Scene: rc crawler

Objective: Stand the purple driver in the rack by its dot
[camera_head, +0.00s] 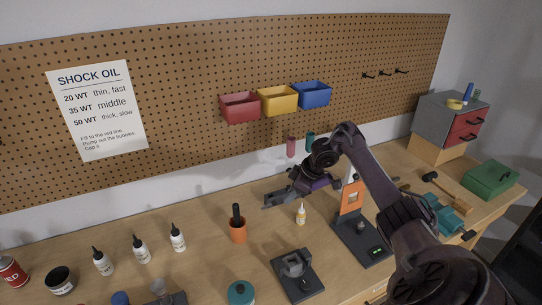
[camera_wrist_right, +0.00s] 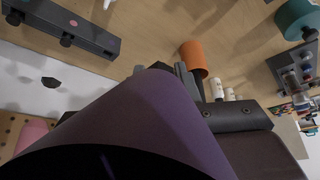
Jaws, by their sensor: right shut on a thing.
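My right gripper (camera_head: 316,178) is shut on the purple driver above the back of the bench. The driver's purple handle (camera_head: 322,184) shows in part under the gripper. In the right wrist view the purple handle (camera_wrist_right: 150,115) fills the near middle, and its tip is hidden. A dark grey bar that looks like the rack (camera_head: 278,199) sits just left of and below the gripper, partly hidden by it. In the right wrist view a dark bar (camera_wrist_right: 60,27) with a pink dot lies at upper left, apart from the handle. My left gripper is out of view.
Pink (camera_head: 291,146) and teal (camera_head: 310,140) handles stand behind the gripper. An orange cup (camera_head: 238,232), a small white bottle (camera_head: 301,215) and an orange-and-black stand (camera_head: 352,195) are close by. Colored bins (camera_head: 279,102) hang on the pegboard.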

